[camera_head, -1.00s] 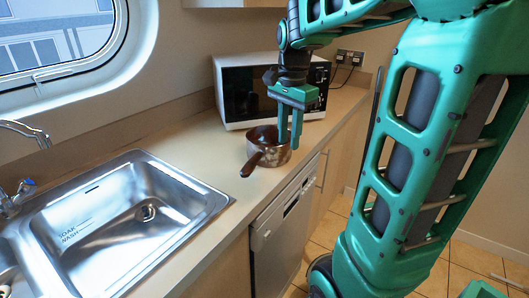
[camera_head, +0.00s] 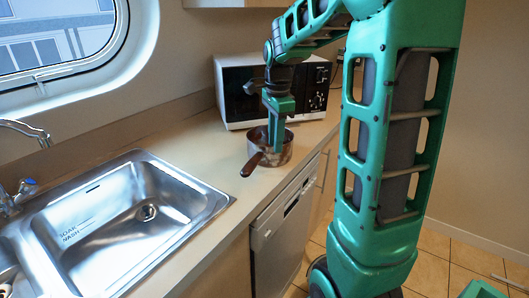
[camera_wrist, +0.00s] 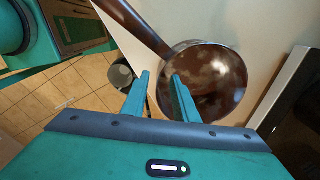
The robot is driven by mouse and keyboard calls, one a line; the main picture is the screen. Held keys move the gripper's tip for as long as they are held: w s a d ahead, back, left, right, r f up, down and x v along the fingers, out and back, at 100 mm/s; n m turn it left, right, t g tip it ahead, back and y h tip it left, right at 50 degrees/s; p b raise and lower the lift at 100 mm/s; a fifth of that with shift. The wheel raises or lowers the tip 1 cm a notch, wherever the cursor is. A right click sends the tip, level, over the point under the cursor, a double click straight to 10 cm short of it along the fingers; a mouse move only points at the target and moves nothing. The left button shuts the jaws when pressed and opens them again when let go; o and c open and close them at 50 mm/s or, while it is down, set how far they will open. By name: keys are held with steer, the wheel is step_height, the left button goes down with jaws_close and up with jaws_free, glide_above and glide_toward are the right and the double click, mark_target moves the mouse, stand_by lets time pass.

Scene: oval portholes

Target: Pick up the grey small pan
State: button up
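The small pan (camera_head: 285,157) stands upright on the counter in front of the microwave. It looks mottled brown and grey, with a dark brown handle (camera_head: 252,164) pointing towards the sink. In the wrist view, the pan's bowl (camera_wrist: 222,75) is seen from above, with its handle running to the upper left. My gripper (camera_head: 275,148) is low at the pan. In the wrist view, my gripper (camera_wrist: 160,74) is open, with one finger over the bowl and the other outside its rim. The rim lies between the fingers. I cannot tell whether either finger touches it.
A white microwave (camera_head: 240,95) stands behind the pan. A steel sink (camera_head: 100,215) is set in the counter (camera_head: 215,160) at left. A dishwasher (camera_head: 282,225) is below the counter. In the wrist view, a dark round object (camera_wrist: 121,74) is by the tiled floor.

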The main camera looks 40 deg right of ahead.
glide_above(276, 165)
step_height(276, 165, down, 4)
steer(key=shift+w+f, duration=0.1)
steer(key=shift+c, duration=0.4)
jaws_close()
stand_by(1.1)
